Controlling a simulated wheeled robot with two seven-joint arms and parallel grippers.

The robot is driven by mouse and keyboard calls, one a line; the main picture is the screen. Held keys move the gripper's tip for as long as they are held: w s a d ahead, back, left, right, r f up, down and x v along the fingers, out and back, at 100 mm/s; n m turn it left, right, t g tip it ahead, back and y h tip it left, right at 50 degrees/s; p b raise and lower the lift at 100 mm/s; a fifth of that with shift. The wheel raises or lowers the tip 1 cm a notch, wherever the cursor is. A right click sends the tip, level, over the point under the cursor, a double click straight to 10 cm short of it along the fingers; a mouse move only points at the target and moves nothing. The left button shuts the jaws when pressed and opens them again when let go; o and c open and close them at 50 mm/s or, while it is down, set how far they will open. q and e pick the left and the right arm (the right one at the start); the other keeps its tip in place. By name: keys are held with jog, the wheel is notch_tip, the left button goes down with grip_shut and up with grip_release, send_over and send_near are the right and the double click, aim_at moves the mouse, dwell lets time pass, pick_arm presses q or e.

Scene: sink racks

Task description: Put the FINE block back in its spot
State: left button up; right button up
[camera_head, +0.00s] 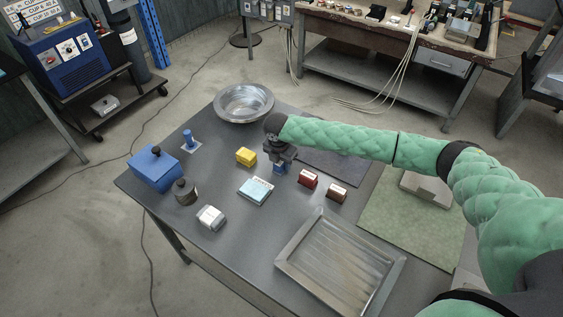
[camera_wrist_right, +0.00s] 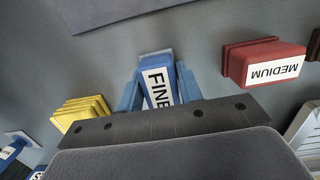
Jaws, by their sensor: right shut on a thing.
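The FINE block (camera_wrist_right: 158,88) is blue with a white label and sits between the fingers of my right gripper (camera_wrist_right: 158,92) in the wrist view. In the head view my right gripper (camera_head: 280,155) points down at the table, and a bit of the blue block (camera_head: 280,169) shows below it. The block is in line between a yellow block (camera_head: 246,156) on the left and the red MEDIUM block (camera_head: 307,179) on the right, apart from both. I cannot tell whether it touches the table. My left gripper is not in view.
A brown block (camera_head: 337,193) stands right of the red one. A light blue block (camera_head: 256,190) and a white block (camera_head: 211,217) lie nearer. A metal bowl (camera_head: 244,102), a blue box (camera_head: 153,170), a metal tray (camera_head: 340,262) and a green mat (camera_head: 410,228) take up the sides.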

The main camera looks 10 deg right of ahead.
jog(key=shift+f, duration=0.15)
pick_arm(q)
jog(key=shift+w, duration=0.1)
pick_arm(e)
jog(key=o, duration=1)
jog(key=shift+r+b, duration=0.3)
jog(key=shift+r, duration=0.3)
jog(key=r+b, duration=0.1)
jog(key=r, duration=0.2)
jog(key=r+b, duration=0.1)
jog(key=r, duration=0.2)
jog(key=a+r+b, duration=0.1)
jog(key=r, duration=0.2)
jog(key=shift+s+r, duration=0.35)
jog(key=shift+s, duration=0.05)
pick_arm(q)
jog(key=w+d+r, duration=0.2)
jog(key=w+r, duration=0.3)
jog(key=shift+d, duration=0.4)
pick_arm(e)
jog(key=shift+s+r, duration=0.1)
jog(key=shift+r, duration=0.6)
jog(key=shift+r, duration=0.1)
